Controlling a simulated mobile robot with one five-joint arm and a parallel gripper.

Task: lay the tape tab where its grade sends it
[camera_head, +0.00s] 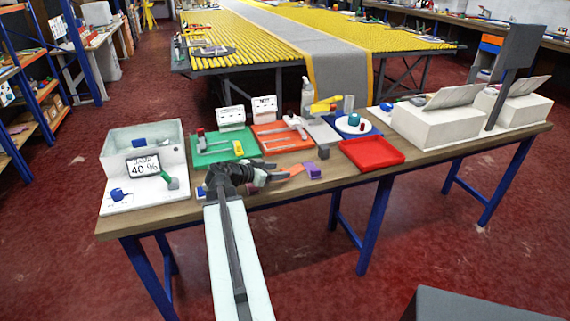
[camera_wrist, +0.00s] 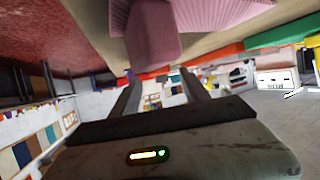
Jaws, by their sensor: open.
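My gripper (camera_head: 262,177) is over the front edge of the workbench, pointing right, with its jaws open. In the wrist view, its two fingers (camera_wrist: 160,76) stand apart with nothing between them. A mauve block (camera_wrist: 152,35) with a pink ribbed piece (camera_wrist: 215,14) shows close by, above the fingers in that picture. In the head view, an orange piece (camera_head: 292,170) and a purple block (camera_head: 312,170) lie just right of the gripper. I cannot tell which piece is the tape tab. Green (camera_head: 208,155) and orange-red (camera_head: 275,142) boards carry white cards behind.
A white bin (camera_head: 115,150) with a sign reading 40 % stands at the left. A red tray (camera_head: 385,161) lies right of the gripper, beyond it white boxes (camera_head: 430,125) and a dark upright panel (camera_head: 515,60). A blue board (camera_head: 352,137) holds a white round dish.

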